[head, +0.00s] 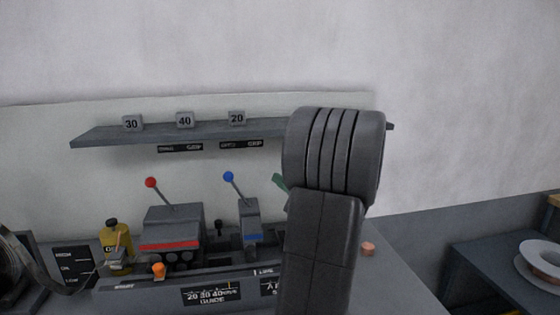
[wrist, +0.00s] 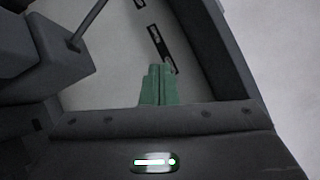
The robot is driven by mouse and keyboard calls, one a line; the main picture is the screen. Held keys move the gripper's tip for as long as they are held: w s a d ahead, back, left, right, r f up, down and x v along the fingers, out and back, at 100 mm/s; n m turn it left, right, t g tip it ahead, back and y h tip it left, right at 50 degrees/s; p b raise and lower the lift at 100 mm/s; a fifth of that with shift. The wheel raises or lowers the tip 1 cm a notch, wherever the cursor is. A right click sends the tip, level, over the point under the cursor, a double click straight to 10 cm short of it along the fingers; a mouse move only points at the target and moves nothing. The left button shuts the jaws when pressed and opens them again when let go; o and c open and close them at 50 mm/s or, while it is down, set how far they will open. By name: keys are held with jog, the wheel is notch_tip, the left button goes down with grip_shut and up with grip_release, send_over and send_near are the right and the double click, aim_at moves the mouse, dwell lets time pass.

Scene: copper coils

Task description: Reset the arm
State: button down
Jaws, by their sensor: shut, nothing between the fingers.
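My gripper (wrist: 160,72) shows in the wrist view as two green fingers side by side, shut with nothing between them. In the head view only a green tip of my gripper (head: 280,182) shows, beside my dark arm, which hides the rest. The gripper is near the bench machine, right of the blue-knobbed lever (head: 228,177). I cannot tell how far it is from the machine or the wall.
A shelf (head: 100,136) carries blocks marked 30 (head: 132,122), 40 (head: 185,120) and 20 (head: 237,118). A red-knobbed lever (head: 151,183) and a yellow bottle (head: 112,240) stand left. A white spool (head: 541,262) sits far right. The upper wall is clear.

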jog(key=s+d+f+b, duration=0.3)
jog(key=s+d, duration=0.1)
jog(key=d, duration=0.4)
jog(key=shift+s+d, duration=0.35)
jog(key=shift+s, duration=0.05)
jog(key=shift+f, duration=0.1)
